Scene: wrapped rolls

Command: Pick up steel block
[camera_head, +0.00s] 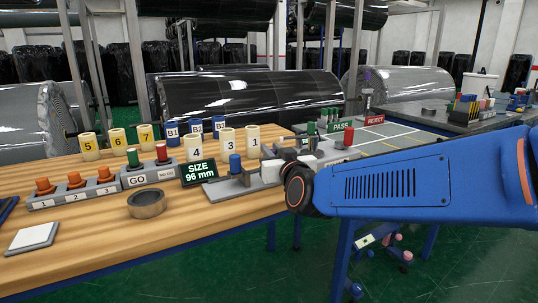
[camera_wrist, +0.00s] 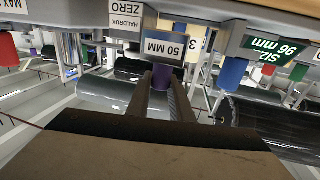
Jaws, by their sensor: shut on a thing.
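In the wrist view a steel-grey block with a white "50 MM" label (camera_wrist: 164,47) is at the tip of my gripper (camera_wrist: 161,88). A purple knob (camera_wrist: 162,74) beside the label sits between the two dark fingers, which are shut on it. In the head view my blue arm reaches in from the right, and its black wrist end covers the fingers and most of the block. I cannot tell if the block touches the surface below.
Close by are a "SIZE 96 mm" display (camera_head: 198,173), a blue knob (camera_head: 235,163) on a grey fixture, and numbered cream cylinders (camera_head: 196,148). A button box (camera_head: 150,174), a brown ring (camera_head: 147,204) and a white pad (camera_head: 32,237) lie left.

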